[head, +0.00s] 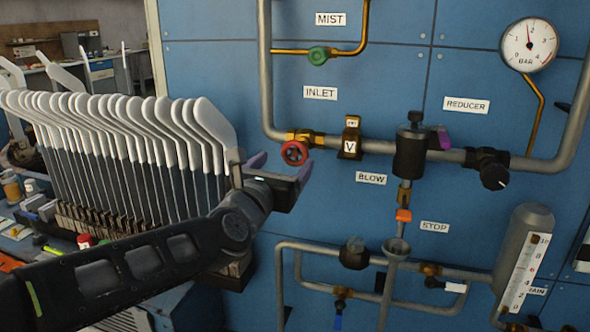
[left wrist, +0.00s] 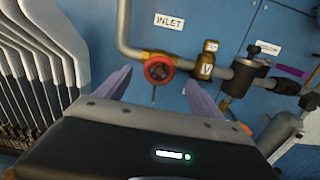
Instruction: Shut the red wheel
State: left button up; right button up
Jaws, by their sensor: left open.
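The red wheel (head: 294,153) sits on a brass valve on the grey pipe, under the INLET label (head: 320,93). It also shows in the left wrist view (left wrist: 159,69), ahead of my gripper and between the lines of its two fingers. My left gripper (head: 282,168) is open and empty, with purple fingers, just left of and slightly below the wheel in the head view. In the left wrist view its fingers (left wrist: 158,88) stand wide apart. I see no contact with the wheel. My right gripper is not in view.
A rack of white-topped sock boards (head: 130,130) stands close on the left, partly behind my left arm. A gauge (head: 529,45), a green wheel (head: 319,55), a black-knobbed valve (head: 494,176) and more pipes are on the blue panel.

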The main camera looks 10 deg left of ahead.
aim_at(294, 152)
pick_arm(q)
jog(key=shift+w, duration=0.15)
jog(key=w, duration=0.5)
jog(key=w+p, duration=0.1)
jog(key=w, duration=0.1)
jog(key=shift+w+d, duration=0.25)
jog(key=shift+w, duration=0.05)
jog(key=c, duration=1.4)
